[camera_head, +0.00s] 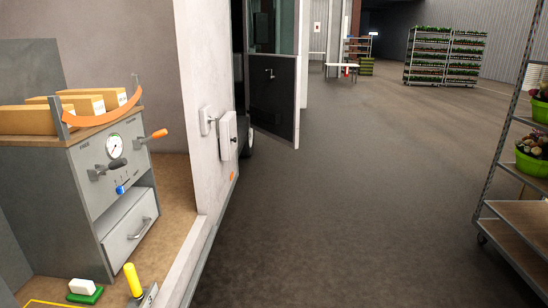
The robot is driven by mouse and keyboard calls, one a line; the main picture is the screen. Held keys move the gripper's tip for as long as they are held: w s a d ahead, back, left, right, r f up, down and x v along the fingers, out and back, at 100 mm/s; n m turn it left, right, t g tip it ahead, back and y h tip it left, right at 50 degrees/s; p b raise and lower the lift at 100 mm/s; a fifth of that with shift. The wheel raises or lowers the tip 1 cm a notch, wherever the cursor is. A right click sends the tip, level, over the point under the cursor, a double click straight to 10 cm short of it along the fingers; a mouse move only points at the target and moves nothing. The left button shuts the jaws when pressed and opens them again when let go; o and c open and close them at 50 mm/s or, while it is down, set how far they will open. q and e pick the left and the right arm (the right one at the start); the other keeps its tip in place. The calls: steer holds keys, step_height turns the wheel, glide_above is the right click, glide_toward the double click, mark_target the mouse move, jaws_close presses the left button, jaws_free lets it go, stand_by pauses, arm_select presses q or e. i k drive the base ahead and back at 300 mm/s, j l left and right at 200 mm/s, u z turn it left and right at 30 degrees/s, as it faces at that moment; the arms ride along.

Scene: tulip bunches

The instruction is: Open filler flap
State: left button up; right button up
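A small pale grey panel (228,136) with a dark latch-like detail is on the outer side of the light wall, right of centre-left. It looks like the filler flap, but I cannot be sure. It appears closed or nearly flush, though its edge is too small to tell. A pale bracket or plate (206,121) is on the wall's near end face, with a short piece reaching toward the panel. An orange marker (232,176) is below the panel. Neither of my grippers is in view.
A grey cabinet (84,188) with a gauge and drawer stands left. A yellow-handled item (133,280) is at the bottom. A dark door (274,97) stands open beyond the panel. A shelf trolley (522,225) with potted flowers stands right. The middle floor is clear.

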mark_target(228, 123)
steer(key=i+u, duration=0.15)
steer(key=i, duration=0.35)
steer(key=i+l+u, duration=0.15)
steer(key=i, duration=0.35)
steer(key=i+l+u, duration=0.2)
steer(key=i, duration=0.3)
steer(key=i+l+u, duration=0.15)
steer(key=u, duration=0.3)
steer(key=i+l+u, duration=0.25)
steer(key=u, duration=0.2)
